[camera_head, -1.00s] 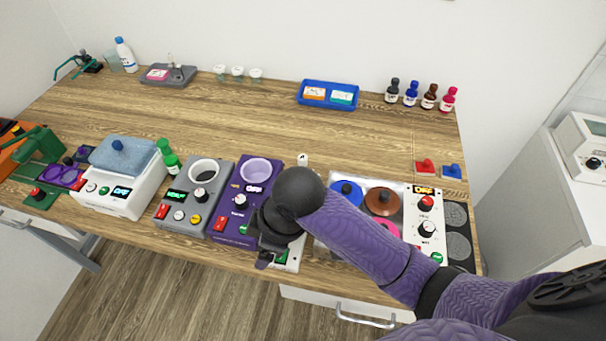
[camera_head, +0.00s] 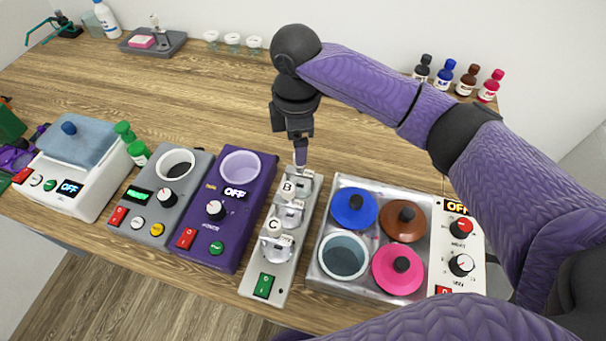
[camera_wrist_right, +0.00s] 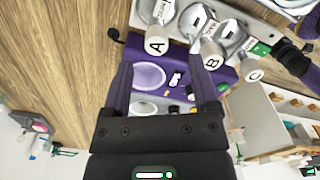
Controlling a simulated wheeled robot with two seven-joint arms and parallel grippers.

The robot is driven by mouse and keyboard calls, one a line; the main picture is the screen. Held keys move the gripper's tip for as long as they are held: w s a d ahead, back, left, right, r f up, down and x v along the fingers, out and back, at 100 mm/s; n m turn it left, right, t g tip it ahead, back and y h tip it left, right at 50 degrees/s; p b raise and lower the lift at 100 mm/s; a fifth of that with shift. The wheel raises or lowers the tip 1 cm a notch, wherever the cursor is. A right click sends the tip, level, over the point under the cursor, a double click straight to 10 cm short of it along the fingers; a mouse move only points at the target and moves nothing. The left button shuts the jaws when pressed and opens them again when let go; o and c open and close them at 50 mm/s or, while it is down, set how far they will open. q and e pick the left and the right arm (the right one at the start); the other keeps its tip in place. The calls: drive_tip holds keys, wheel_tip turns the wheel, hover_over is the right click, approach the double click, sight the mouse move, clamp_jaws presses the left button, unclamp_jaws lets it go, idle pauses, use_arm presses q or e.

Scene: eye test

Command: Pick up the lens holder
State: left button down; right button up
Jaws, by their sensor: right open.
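I cannot tell for sure which thing is the lens holder. A small stand with teal arms (camera_head: 50,29) is at the far back left, too small to make out in detail. A purple piece (camera_head: 14,158) is at the left edge, partly cut off; in the earlier frame it shows round openings. My right gripper (camera_head: 301,147) points down at the back end of a narrow grey device (camera_head: 266,262) with upright parts lettered A, B and C. In the right wrist view, my right gripper (camera_wrist_right: 163,82) is open with nothing between its fingers. My left gripper is out of view.
A purple device (camera_head: 232,215) and a grey device (camera_head: 160,205) stand left of the narrow one. A metal bath (camera_head: 323,285) with colored lids stands right. Several bottles (camera_head: 445,75) and a grey tray (camera_head: 172,43) are farther back. The middle table is clear.

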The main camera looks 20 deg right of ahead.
sight(300, 173)
drive_tip(key=f+b, duration=0.1)
drive_tip(key=f, duration=0.5)
drive_tip(key=shift+w+d+f+b, duration=0.15)
drive_tip(key=shift+d+f+b, duration=0.1)
drive_tip(key=shift+b, duration=0.15)
drive_tip(key=shift+a+f, duration=0.1)
drive_tip(key=shift+f, duration=0.3)
drive_tip(key=shift+c, duration=0.4)
drive_tip(key=c, duration=0.5)
clamp_jaws()
